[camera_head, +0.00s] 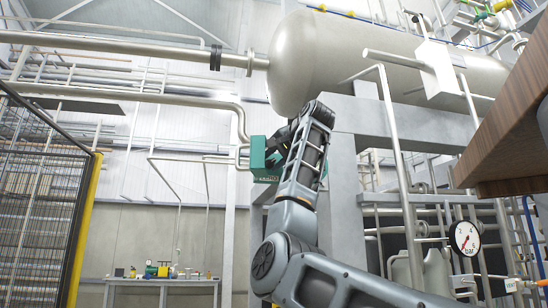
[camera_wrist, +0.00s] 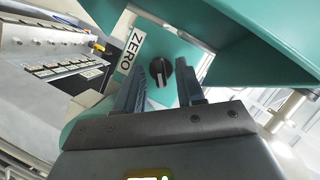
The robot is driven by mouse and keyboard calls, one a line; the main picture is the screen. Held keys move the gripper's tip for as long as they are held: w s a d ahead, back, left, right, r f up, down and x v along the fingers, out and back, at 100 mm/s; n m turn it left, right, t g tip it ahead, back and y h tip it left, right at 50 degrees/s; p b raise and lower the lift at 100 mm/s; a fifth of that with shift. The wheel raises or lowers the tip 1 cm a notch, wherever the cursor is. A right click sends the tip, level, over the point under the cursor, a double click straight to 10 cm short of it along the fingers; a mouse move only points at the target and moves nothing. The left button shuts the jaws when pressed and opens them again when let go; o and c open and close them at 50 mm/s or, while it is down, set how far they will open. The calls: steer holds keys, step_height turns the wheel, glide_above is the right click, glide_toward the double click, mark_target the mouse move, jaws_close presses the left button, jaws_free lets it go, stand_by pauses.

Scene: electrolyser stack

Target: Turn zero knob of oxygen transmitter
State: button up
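The oxygen transmitter is a teal box (camera_head: 259,153), partly behind my arm in the head view. In the wrist view its teal housing (camera_wrist: 190,22) fills the upper middle, with a white label reading ZERO (camera_wrist: 131,50). The zero knob (camera_wrist: 186,80) is a small black knob with a light pointer line on the teal face. My gripper (camera_wrist: 183,75) is open, its two dark fingers on either side of the knob in the picture. The knob shows between the fingertips; whether they touch it, I cannot tell. In the head view the fingertips are hidden by my own arm.
A large grey tank (camera_head: 390,60) lies above and behind the transmitter, with a grey support frame (camera_head: 345,190) below. A pressure gauge (camera_head: 465,238) and a brown wooden panel (camera_head: 515,130) are at right. A mesh fence with a yellow post (camera_head: 85,230) stands at left.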

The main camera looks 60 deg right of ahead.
steer(key=shift+w, duration=0.1)
steer(key=shift+c, duration=0.4)
jaws_close()
steer(key=shift+f+m, duration=0.1)
steer(key=shift+m, duration=0.5)
steer(key=shift+o, duration=0.4)
jaws_free()
steer(key=shift+d, duration=0.1)
steer(key=b+v, duration=0.2)
steer(key=v, duration=0.5)
steer(key=shift+s+b, duration=0.35)
steer(key=shift+s, duration=0.1)
steer(key=shift+f, duration=0.1)
